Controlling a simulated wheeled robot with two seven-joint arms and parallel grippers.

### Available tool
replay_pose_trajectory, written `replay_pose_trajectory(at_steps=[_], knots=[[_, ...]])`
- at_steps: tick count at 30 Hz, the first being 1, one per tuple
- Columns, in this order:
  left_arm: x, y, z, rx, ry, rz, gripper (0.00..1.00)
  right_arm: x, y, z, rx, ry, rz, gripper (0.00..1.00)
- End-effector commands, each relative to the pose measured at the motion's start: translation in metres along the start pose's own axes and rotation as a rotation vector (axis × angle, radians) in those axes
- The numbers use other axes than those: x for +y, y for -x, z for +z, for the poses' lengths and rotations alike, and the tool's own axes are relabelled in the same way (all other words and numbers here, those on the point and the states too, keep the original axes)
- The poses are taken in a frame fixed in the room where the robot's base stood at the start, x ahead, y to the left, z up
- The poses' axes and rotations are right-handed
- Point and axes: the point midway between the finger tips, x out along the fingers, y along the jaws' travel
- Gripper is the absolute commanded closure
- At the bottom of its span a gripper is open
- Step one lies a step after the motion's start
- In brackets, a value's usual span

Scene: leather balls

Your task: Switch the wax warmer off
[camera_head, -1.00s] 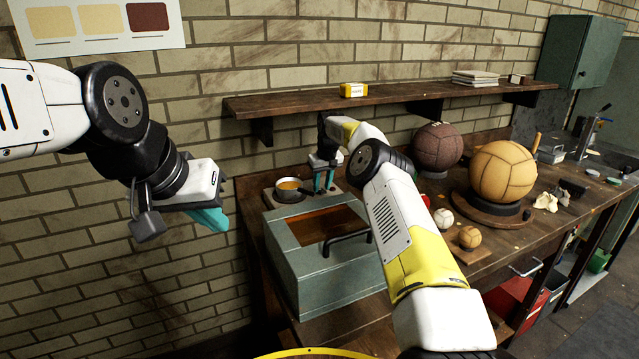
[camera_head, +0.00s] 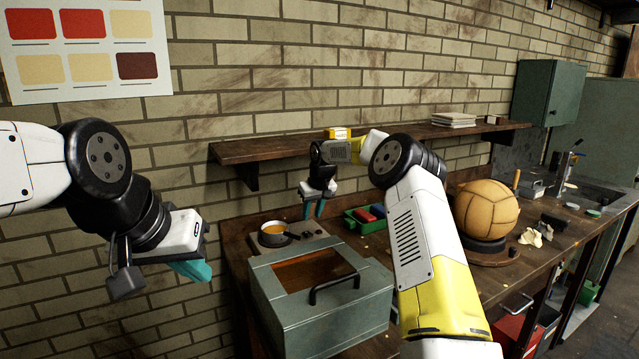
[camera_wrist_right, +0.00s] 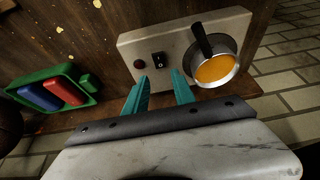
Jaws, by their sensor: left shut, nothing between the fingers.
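The wax warmer is a pale plate (camera_wrist_right: 185,40) with a small pot of orange wax (camera_wrist_right: 213,68) on it. It also shows on the bench in the head view (camera_head: 310,230). A black rocker switch (camera_wrist_right: 159,60) and a red round button or lamp (camera_wrist_right: 139,64) sit beside the pot; I cannot tell whether the lamp is lit. My right gripper (camera_wrist_right: 160,78) is open and empty, its teal fingertips apart and above the plate, near the switch. In the head view it (camera_head: 315,209) hangs just right of the pot. My left gripper (camera_head: 192,272) is shut and empty, away from the bench.
A grey-green box with a black handle (camera_head: 265,300) stands in front of the warmer. A green tray (camera_head: 352,222) with red and blue pieces lies to its right. A wooden shelf (camera_head: 270,146) runs above. A tan leather ball (camera_head: 486,209) stands further right.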

Motion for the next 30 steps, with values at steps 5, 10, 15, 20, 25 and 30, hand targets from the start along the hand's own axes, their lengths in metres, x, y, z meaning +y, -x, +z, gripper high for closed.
replay_pose_trajectory(at_steps=[5, 10, 15, 20, 25, 30], knots=[[0.0, 0.0, 0.0, 0.0, 0.0, 0.0, 1.0, -0.01, 0.037, 0.002, 0.008, 0.021, 0.015, 0.69], [0.0, 0.0, 0.0, 0.0, 0.0, 0.0, 1.0, -0.019, 0.07, 0.009, 0.012, 0.034, 0.027, 0.69], [0.0, 0.0, 0.0, 0.0, 0.0, 0.0, 1.0, -0.026, 0.101, 0.019, 0.016, 0.041, 0.041, 0.69], [0.0, 0.0, 0.0, 0.0, 0.0, 0.0, 1.0, -0.032, 0.13, 0.031, 0.019, 0.044, 0.054, 0.69], [0.0, 0.0, 0.0, 0.0, 0.0, 0.0, 1.0, -0.038, 0.16, 0.047, 0.024, 0.041, 0.068, 0.69], [0.0, 0.0, 0.0, 0.0, 0.0, 0.0, 1.0, -0.043, 0.188, 0.065, 0.028, 0.033, 0.08, 0.69]])
